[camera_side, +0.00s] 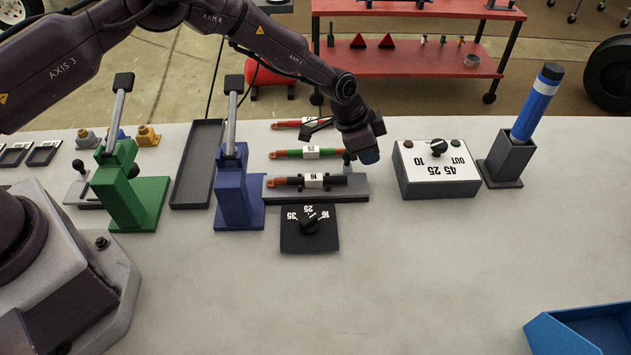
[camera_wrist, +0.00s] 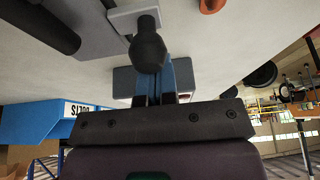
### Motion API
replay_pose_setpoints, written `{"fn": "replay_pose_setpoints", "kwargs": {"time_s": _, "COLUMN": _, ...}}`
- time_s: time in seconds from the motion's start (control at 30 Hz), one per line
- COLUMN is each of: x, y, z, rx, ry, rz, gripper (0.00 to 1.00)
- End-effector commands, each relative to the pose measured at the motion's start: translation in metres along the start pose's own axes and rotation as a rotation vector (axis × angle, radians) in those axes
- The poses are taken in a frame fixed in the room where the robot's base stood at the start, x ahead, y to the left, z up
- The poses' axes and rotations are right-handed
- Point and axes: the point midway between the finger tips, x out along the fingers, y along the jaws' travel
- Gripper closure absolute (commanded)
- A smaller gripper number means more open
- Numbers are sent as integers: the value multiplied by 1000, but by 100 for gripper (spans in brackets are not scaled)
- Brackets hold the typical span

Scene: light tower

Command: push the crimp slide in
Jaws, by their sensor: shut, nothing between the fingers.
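The crimp slide is a grey flat rail (camera_side: 355,187) with a dark knob (camera_side: 347,156) near its right end. A dark cable with copper ends and a white 16 tag (camera_side: 312,181) lies along the rail. In the wrist view the black knob (camera_wrist: 148,52) stands on a grey plate (camera_wrist: 125,20), large and close. My gripper (camera_side: 369,157) is shut and empty, low over the table just right of the knob. Its blue fingers (camera_wrist: 178,75) show partly behind the knob in the wrist view. I cannot tell whether they touch it.
A blue lever press (camera_side: 231,190) and a green one (camera_side: 125,190) stand to the left. A black dial plate (camera_side: 309,232) lies in front. A dial box (camera_side: 440,180) and a holder with a blue cylinder (camera_side: 508,160) stand right. A blue bin (camera_side: 570,325) is front right.

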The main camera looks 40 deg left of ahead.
Motion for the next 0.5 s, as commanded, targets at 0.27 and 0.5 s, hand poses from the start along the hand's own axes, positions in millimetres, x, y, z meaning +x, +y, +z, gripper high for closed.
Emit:
{"fn": "replay_pose_setpoints", "kwargs": {"time_s": 0.27, "x": -2, "y": 0, "z": 3, "rx": -1, "ry": -1, "rz": 0, "gripper": 100}}
{"fn": "replay_pose_setpoints", "kwargs": {"time_s": 0.5, "x": -5, "y": -1, "z": 11, "rx": -2, "ry": -1, "rz": 0, "gripper": 100}}
